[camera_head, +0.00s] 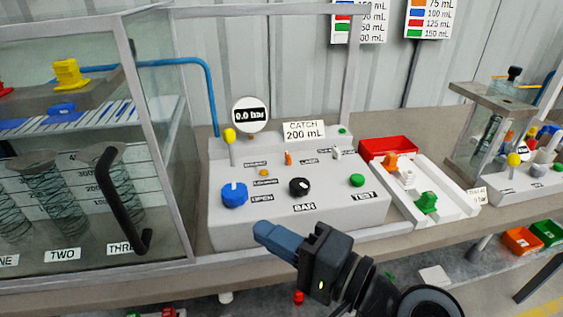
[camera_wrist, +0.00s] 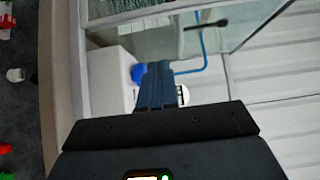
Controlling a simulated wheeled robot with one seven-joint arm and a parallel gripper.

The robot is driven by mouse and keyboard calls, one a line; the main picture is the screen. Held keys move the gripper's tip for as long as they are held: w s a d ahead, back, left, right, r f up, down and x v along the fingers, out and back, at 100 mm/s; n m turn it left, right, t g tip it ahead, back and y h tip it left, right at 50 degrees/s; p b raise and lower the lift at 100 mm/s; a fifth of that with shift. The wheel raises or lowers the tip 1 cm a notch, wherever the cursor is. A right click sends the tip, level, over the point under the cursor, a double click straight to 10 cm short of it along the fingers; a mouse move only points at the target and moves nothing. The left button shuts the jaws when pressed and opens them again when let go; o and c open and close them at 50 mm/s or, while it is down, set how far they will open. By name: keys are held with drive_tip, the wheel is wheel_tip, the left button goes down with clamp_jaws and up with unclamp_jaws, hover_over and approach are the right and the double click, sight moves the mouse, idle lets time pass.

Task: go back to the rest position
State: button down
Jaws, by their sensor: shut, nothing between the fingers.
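My gripper (camera_head: 268,236) is in front of the grey control panel (camera_head: 330,212) in the head view, with its blue fingers together and nothing between them. The fingers point left, close to the panel's lower front edge; I cannot tell whether they touch it. In the wrist view the closed fingers (camera_wrist: 156,85) point toward the blue knob (camera_wrist: 138,73), which is partly hidden behind them. The blue knob (camera_head: 234,194) is on the panel's left side, with a black knob (camera_head: 300,187) and a green button (camera_head: 357,180) to its right. The gauge (camera_head: 251,115) reads 0.0 bar.
A glass cabinet (camera_head: 160,150) with a black handle (camera_head: 118,200) stands at the left. A white tray (camera_head: 455,206) with coloured parts and a red bin (camera_head: 388,147) lie right of the panel. A second small station (camera_head: 520,183) is at far right. Floor space shows below the bench.

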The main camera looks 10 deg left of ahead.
drive_tip(key=s+d+f+m+t+h, duration=0.2)
drive_tip(key=s+d+f+t+h, duration=0.4)
drive_tip(key=s+d+f+h, duration=0.75)
drive_tip(key=s+d+r+n+h, duration=0.1)
drive_tip(key=s+d+r+n, duration=0.2)
drive_tip(key=s+d, duration=0.3)
drive_tip(key=s+d+r+n+h, duration=0.1)
drive_tip(key=s+d+r+n, duration=0.2)
drive_tip(key=s+d, duration=0.4)
drive_tip(key=s+n, duration=0.1)
drive_tip(key=s, duration=0.4)
drive_tip(key=shift+s+r+t, duration=0.15)
drive_tip(key=shift+r+t, duration=0.15)
drive_tip(key=shift+r, duration=0.05)
drive_tip(key=shift+h, duration=0.25)
